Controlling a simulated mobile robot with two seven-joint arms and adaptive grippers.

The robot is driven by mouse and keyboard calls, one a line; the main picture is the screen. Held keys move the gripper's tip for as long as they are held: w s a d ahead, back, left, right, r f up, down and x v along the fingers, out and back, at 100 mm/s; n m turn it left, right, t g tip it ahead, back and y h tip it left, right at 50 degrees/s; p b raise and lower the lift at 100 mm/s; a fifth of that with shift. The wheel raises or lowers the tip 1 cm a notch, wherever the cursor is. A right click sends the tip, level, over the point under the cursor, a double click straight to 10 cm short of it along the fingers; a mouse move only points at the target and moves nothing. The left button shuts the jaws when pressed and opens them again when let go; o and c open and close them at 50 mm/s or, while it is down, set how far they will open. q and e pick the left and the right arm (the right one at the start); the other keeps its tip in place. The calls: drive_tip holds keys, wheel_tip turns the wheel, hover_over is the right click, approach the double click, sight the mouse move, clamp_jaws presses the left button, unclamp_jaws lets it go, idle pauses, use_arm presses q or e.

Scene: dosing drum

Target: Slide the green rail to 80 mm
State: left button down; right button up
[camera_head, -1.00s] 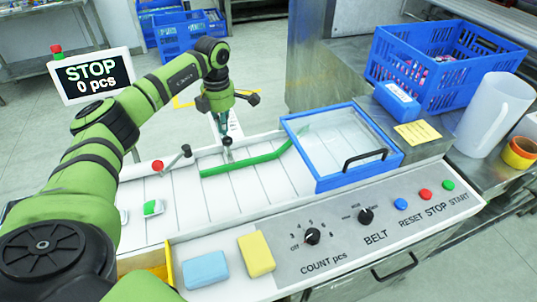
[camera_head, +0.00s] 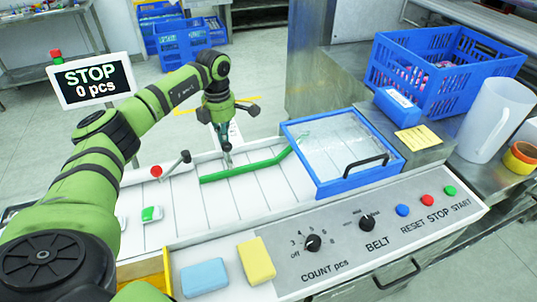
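The green rail (camera_head: 245,171) lies over the white slatted belt (camera_head: 187,200). Its right part bends up toward the blue-framed clear cover (camera_head: 346,185). My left gripper (camera_head: 226,149) points down at the rail's far side, with its fingertips at a small grey knob (camera_head: 228,160) beside the rail. The fingers are small and close together here, so I cannot tell whether they grip the knob. No millimetre scale is readable. My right gripper is not in view.
A lever with a red ball (camera_head: 156,171) stands left of the rail. The front panel has a COUNT knob (camera_head: 313,243), a BELT knob (camera_head: 367,222) and coloured buttons. Yellow (camera_head: 256,260) and blue (camera_head: 205,277) blocks lie in front. The sign (camera_head: 91,80) reads STOP, 0 pcs.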

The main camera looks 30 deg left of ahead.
use_arm(q)
drive_tip(key=shift+s+d, duration=0.1)
idle(0.6)
drive_tip(key=shift+s+d+p, duration=0.55)
drive_tip(key=shift+s+d, duration=0.25)
drive_tip(key=shift+d, duration=0.15)
drive_tip(key=shift+s+d+p, duration=0.5)
drive_tip(key=shift+s+d, duration=0.25)
drive_tip(key=shift+d, duration=0.2)
wheel_tip(320, 180, up, 8)
drive_tip(key=p, duration=0.6)
hover_over(228, 148)
drive_tip(key=s+d, duration=0.1)
drive_tip(key=shift+d, duration=0.15)
idle(0.7)
idle(0.3)
